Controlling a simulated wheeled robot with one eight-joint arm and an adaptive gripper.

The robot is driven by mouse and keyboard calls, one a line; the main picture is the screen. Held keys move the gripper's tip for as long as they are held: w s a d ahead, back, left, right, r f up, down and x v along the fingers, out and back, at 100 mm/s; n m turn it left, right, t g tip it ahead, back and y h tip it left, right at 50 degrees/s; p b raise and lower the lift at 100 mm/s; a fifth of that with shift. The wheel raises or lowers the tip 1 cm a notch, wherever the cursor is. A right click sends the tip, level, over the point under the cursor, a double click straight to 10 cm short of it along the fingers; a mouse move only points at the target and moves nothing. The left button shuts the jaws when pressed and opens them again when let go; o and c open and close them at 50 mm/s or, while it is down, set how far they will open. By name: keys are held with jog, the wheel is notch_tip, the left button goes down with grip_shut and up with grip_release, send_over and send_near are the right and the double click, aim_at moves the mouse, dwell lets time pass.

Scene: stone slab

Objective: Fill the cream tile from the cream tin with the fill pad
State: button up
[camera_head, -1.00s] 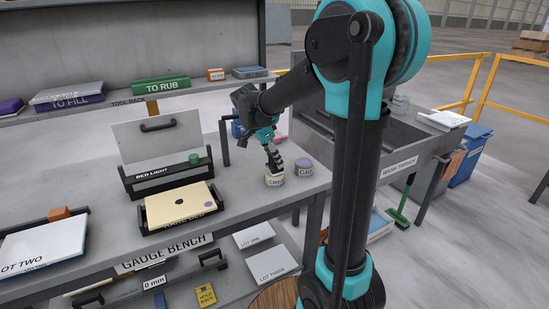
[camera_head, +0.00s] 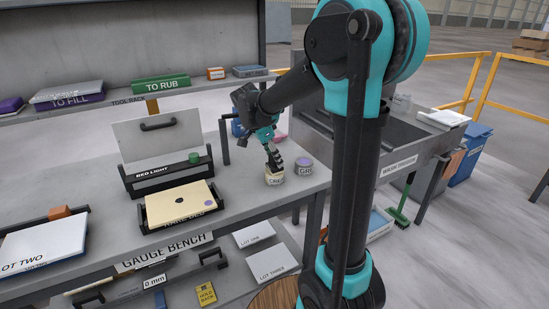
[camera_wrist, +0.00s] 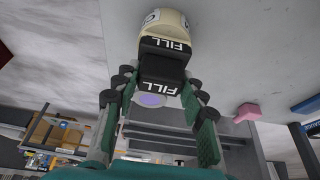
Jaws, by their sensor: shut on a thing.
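The cream tile (camera_head: 185,202) lies in a dark holder on the bench, with a dark spot near its middle and a purple spot at its right. The cream tin (camera_head: 275,179) stands near the bench's right edge. My gripper (camera_head: 274,164) points down over it. In the wrist view, my gripper (camera_wrist: 160,108) is shut on the black fill pad (camera_wrist: 163,68), marked FILL. The pad's far end is at the cream tin (camera_wrist: 165,20); I cannot tell whether it touches the contents.
A grey tin with a purple top (camera_head: 304,165) stands close right of the cream tin. The red light stand (camera_head: 168,175) with a green knob is behind the tile. A white lot two slab (camera_head: 42,242) lies at left. A sink unit (camera_head: 385,140) is at right.

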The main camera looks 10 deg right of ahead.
jog(key=shift+r, duration=3.45)
